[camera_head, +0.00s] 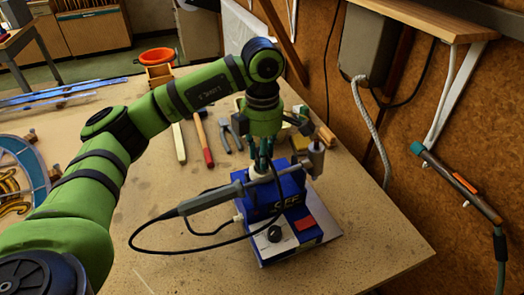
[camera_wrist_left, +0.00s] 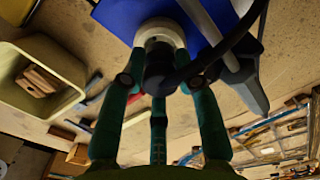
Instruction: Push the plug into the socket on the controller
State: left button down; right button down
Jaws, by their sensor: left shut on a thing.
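The controller (camera_head: 275,205) is a blue box with a black knob and a red switch, standing on the bench; part of its blue body shows at the top of the left wrist view (camera_wrist_left: 115,14). My left gripper (camera_head: 262,158) points down above its back part. In the left wrist view its green fingers are shut around a dark plug (camera_wrist_left: 159,68) with a black cable. The plug's end meets a pale round collar (camera_wrist_left: 160,33), apparently the socket, at the controller. How deep the plug sits is hidden. My right gripper is not in view.
A leaded panel (camera_head: 25,165) is at left. The front right bench is clear.

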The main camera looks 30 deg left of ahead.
pick_arm(q)
jog(key=shift+f+b, duration=0.85)
jog(key=shift+f, duration=0.3)
jog(key=c, duration=0.8)
grip_release()
jog(key=shift+c, duration=0.2)
jog(key=shift+r, duration=0.1)
notch_tip(320, 180, up, 12)
jog(key=shift+f, duration=0.1)
